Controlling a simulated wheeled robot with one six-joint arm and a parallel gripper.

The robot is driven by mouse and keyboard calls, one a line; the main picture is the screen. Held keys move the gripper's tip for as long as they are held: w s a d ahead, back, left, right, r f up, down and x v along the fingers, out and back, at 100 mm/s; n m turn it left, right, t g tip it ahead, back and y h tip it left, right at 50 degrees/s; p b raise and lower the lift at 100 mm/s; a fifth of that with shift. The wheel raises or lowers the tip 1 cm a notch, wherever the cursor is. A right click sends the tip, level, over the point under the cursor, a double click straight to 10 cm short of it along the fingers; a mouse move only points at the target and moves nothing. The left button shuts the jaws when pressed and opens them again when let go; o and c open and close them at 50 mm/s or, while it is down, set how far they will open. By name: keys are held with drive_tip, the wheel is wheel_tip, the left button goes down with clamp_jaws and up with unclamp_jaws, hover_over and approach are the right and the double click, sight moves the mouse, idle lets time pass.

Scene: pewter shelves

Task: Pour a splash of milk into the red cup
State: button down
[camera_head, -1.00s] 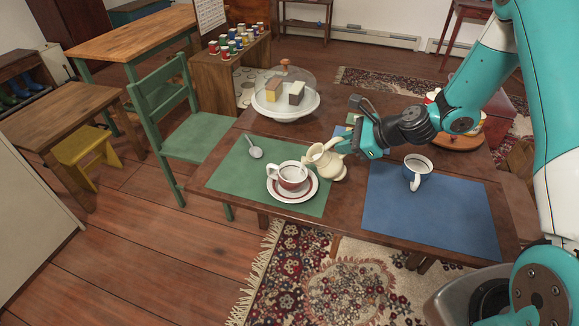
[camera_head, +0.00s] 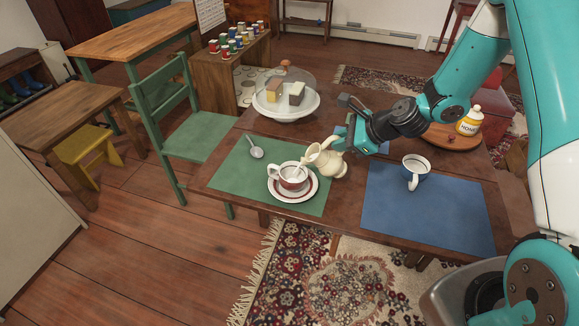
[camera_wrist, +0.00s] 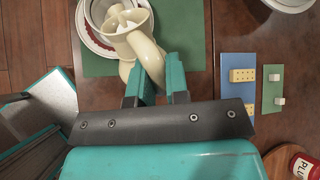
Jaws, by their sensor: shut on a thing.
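The red cup (camera_head: 290,183), white with a red band, stands upright on a red-rimmed saucer (camera_head: 309,190) on the green mat. My gripper (camera_head: 346,144) is shut on the handle of a cream milk jug (camera_head: 328,164). The jug is tilted left, its spout over the cup's right rim. In the wrist view, my gripper (camera_wrist: 156,78) is closed around the handle of the jug (camera_wrist: 137,45), with white milk near its mouth. The jug hides much of the cup there. I cannot clearly tell whether milk is falling.
A spoon (camera_head: 256,152) lies on the green mat (camera_head: 225,174). A covered cake stand (camera_head: 286,110) is behind. A honey jar (camera_head: 469,121) stands on a round board at the back right.

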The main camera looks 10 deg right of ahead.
drive_tip(key=shift+a+r+h+p, duration=0.25)
drive_tip(key=shift+r+h+p, duration=0.2)
drive_tip(key=shift+p, duration=0.1)
idle(0.5)
